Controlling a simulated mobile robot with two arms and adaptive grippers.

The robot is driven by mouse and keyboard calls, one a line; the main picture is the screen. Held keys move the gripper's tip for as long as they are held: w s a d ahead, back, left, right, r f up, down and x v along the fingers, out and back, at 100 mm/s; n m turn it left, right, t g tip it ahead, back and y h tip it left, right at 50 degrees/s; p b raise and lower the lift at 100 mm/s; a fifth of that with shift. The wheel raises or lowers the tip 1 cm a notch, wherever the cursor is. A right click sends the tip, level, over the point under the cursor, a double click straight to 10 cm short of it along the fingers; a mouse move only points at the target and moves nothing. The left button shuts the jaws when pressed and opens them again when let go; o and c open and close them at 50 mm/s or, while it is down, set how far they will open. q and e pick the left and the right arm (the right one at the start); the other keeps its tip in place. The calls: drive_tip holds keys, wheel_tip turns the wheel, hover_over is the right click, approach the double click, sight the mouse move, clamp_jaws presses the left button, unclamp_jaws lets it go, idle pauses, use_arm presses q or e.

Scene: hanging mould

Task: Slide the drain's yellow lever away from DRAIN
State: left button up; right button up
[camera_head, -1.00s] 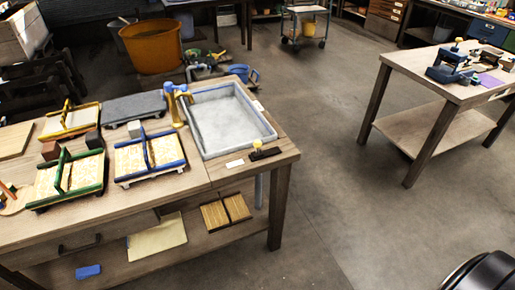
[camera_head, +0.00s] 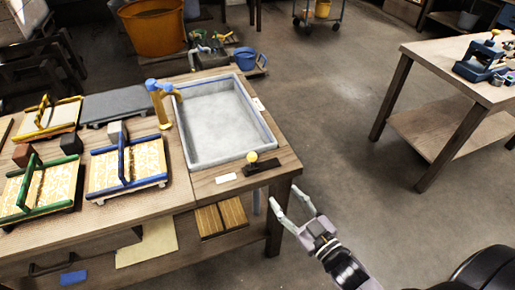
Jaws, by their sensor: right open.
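The drain's lever has a yellow knob (camera_head: 252,157) and stands on a small dark plate (camera_head: 262,167) at the front right corner of the workbench. The grey sink basin (camera_head: 222,120) lies just behind it. A small white label (camera_head: 226,178) lies left of the plate; its text is too small to read. My right gripper (camera_head: 291,206) is open and empty, beyond the bench's right edge, to the right of and nearer than the lever, apart from it. My left gripper is not in view.
A yellow tap with a blue handle (camera_head: 161,104) stands at the basin's left side. Mould frames with blue (camera_head: 128,170), green and yellow edges fill the bench's left part. Another table (camera_head: 440,63) stands at right, with open floor between.

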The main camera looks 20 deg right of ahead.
sight(255, 160)
drive_tip(key=x, duration=0.5)
drive_tip(key=p+x, duration=0.1)
drive_tip(key=x, duration=0.5)
drive_tip(key=r+x, duration=0.1)
drive_tip(key=x, duration=0.5)
drive_tip(key=shift+w+a, duration=0.1)
drive_tip(key=shift+a, duration=0.1)
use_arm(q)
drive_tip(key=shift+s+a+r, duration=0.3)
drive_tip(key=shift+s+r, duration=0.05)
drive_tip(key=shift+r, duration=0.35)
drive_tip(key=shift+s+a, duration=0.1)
use_arm(e)
clamp_jaws()
